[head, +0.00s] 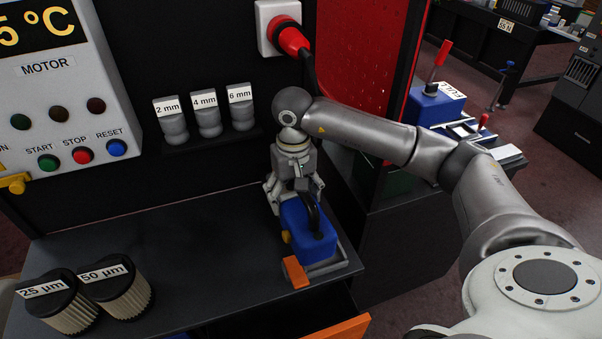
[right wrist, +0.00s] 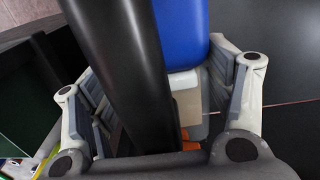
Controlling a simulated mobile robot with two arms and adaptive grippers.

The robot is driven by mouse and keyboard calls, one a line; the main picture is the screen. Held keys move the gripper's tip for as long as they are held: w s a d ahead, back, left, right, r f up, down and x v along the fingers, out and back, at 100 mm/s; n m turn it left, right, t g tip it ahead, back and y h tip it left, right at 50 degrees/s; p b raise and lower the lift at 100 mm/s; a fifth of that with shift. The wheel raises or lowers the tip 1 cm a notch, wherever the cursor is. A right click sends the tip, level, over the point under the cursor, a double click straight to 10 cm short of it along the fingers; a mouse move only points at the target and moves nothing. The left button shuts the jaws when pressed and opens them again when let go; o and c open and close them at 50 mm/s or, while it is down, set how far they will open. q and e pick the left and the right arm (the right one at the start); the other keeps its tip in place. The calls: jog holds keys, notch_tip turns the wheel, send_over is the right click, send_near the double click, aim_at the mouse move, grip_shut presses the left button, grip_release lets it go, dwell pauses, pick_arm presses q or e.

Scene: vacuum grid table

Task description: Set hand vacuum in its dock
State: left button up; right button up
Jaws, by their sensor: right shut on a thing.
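The hand vacuum (head: 313,238) is blue with a black handle and sits low at the right end of the dark table. My right gripper (head: 293,197) is above its far end and shut on it. In the right wrist view the vacuum's blue body (right wrist: 182,32) and black part (right wrist: 118,70) pass between the fingers (right wrist: 160,115). The dock appears as a grey frame (head: 328,268) with an orange tab at the vacuum's near end. The vacuum is over or in this frame; whether it is fully seated cannot be told. My left gripper is out of view.
Two filters (head: 122,290) stand at the table's front left. Several grey nozzles (head: 206,117) stand on a back ledge. A red plug (head: 291,38) and its cable are behind my right arm. An orange-fronted drawer (head: 335,331) is below the edge. The table's middle is clear.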

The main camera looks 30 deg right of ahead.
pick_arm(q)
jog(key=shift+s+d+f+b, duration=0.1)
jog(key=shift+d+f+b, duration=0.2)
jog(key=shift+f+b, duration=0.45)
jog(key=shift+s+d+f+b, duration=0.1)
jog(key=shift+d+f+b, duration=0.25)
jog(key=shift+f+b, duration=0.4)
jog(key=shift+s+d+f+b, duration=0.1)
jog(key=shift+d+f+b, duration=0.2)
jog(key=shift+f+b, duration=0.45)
pick_arm(e)
jog(key=w+d+f, duration=0.2)
jog(key=d+f, duration=0.3)
jog(key=shift+w+f+m, duration=0.3)
jog(key=shift+f+m, duration=0.1)
pick_arm(q)
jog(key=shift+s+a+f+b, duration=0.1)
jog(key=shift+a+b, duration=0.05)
jog(key=shift+b, duration=0.15)
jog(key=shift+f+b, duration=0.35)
jog(key=shift+b, duration=0.05)
pick_arm(e)
jog(key=shift+f, duration=0.3)
jog(key=o, duration=1.8)
jog(key=shift+s, duration=0.15)
jog(key=shift+o, duration=0.2)
jog(key=shift+f, duration=0.15)
